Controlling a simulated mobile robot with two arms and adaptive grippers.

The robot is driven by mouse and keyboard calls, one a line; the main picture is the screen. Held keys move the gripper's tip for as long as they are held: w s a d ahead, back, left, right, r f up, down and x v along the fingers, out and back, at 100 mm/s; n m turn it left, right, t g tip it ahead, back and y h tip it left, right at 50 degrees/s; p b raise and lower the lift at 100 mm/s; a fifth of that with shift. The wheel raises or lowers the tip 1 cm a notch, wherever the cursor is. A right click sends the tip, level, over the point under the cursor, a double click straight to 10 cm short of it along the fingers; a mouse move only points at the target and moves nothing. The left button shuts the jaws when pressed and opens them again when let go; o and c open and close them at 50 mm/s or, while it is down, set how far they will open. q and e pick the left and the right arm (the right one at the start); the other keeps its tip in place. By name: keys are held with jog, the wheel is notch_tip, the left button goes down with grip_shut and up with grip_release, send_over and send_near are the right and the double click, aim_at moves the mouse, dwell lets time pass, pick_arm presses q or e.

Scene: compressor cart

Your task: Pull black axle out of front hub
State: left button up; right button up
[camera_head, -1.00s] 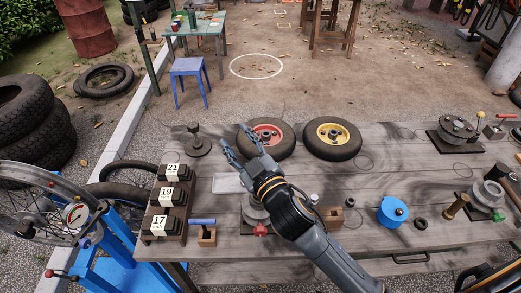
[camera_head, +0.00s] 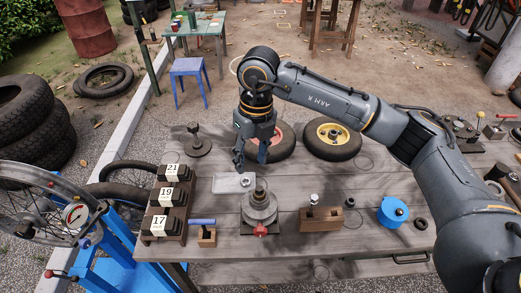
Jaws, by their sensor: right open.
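A grey stepped hub (camera_head: 262,212) stands upright in a dark fixture with a red knob near the middle of the table's front. A short dark stub (camera_head: 260,186) rises from its top; I cannot tell clearly whether this is the black axle. My right gripper (camera_head: 251,167) points down with its fingers apart and empty. In the picture it is above and slightly left of the hub, in front of the red-hubbed wheel. It does not appear to touch anything. My left gripper is not in view.
A clear tray (camera_head: 232,183) lies left of the hub. A numbered rack (camera_head: 167,205) and a blue-handled tool (camera_head: 203,223) stand further left. A wooden block (camera_head: 320,219) and a blue spool (camera_head: 391,213) are right. Wheels with red (camera_head: 284,146) and yellow centres (camera_head: 331,137) lie behind.

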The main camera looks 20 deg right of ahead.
aim_at(260, 189)
jog(key=shift+h, duration=0.6)
jog(key=f+p, duration=0.1)
jog(key=f, duration=0.3)
jog(key=d+f+p, duration=0.1)
jog(key=f, duration=0.3)
jog(key=d+f+p, duration=0.1)
jog(key=f, duration=0.4)
jog(key=shift+w+d+p, duration=0.2)
jog(key=shift+w+p, duration=0.1)
jog(key=shift+p, duration=0.1)
jog(key=shift+c, duration=0.2)
grip_shut()
